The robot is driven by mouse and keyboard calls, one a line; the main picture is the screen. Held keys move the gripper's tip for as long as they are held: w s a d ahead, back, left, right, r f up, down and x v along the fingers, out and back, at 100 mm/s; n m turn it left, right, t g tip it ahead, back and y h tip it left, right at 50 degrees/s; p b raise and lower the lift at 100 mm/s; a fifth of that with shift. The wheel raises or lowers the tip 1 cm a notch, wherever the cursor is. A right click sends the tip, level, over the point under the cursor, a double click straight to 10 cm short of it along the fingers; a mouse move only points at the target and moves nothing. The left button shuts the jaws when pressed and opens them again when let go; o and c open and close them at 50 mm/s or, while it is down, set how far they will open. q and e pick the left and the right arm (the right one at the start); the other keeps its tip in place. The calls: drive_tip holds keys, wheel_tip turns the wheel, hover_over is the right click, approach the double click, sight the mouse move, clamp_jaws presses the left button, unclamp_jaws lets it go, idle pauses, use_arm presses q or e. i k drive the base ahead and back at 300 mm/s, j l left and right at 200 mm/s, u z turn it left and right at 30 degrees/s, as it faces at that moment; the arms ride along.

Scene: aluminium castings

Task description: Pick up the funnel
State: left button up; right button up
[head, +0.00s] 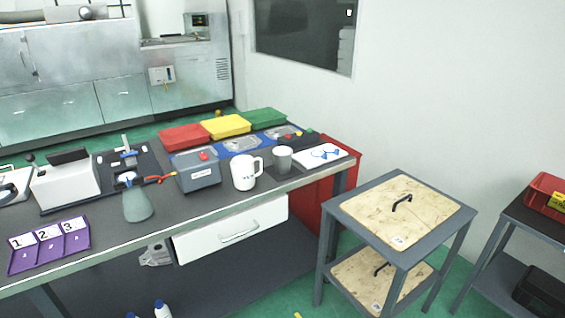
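No funnel can be made out with certainty. A grey-green cone-shaped vessel (137,204), narrow at the top and wide at the bottom, stands near the front edge of the grey bench; it may be a flask or an upturned funnel. Small blue shapes (325,153) lie on a white sheet or tray (316,161) at the bench's right end; they are too small to identify. A white jug (244,173) and a grey cup (282,160) stand between these. Neither of my grippers is in view.
A cart (398,208) stands right of the bench. Green floor shows between bench and cart.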

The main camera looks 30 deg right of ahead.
sight(281, 157)
drive_tip(key=z, duration=0.75)
